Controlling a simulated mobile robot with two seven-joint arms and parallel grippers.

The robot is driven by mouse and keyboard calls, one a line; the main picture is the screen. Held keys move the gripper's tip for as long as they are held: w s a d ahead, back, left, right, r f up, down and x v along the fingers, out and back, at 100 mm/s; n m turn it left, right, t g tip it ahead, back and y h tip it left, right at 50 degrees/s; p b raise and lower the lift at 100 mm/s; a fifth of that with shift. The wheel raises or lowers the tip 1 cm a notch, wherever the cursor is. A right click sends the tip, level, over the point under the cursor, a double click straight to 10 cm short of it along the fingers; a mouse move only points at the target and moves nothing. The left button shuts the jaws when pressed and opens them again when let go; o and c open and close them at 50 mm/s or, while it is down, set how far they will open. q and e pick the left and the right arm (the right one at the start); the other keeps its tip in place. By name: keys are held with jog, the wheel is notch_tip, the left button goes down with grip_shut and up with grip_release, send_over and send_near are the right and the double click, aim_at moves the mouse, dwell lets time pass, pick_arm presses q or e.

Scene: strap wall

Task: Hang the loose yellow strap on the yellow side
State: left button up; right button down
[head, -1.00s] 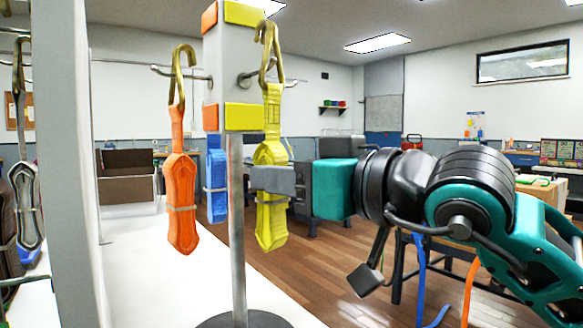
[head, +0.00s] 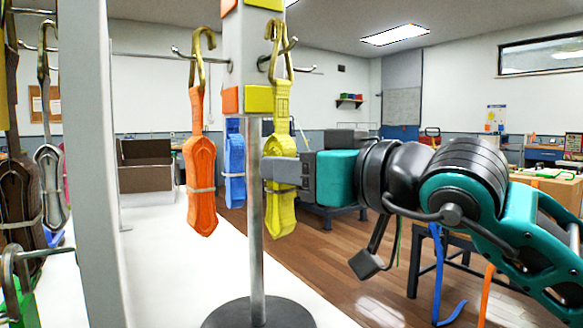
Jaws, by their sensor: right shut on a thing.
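The yellow strap (head: 281,215) hangs upright beside the post, its brass hook up at the right-hand peg (head: 293,45). The hook overlaps the peg in the picture; I cannot tell whether it rests on it. My right gripper (head: 281,172) comes from the right and is shut on the strap's body, hiding part of it. The grey post (head: 242,45) carries a yellow tag (head: 260,99) on its right face and an orange tag (head: 229,99) on its left face. My left gripper is out of view.
An orange strap (head: 201,190) hangs from the left peg, and a blue strap (head: 235,170) hangs behind the post. The post's round dark base (head: 230,315) stands on a white table (head: 165,280). Dark straps (head: 20,195) and a grey upright (head: 95,170) are at left.

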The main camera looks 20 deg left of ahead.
jog(key=c, duration=0.7)
grip_release()
jog(key=shift+c, duration=0.2)
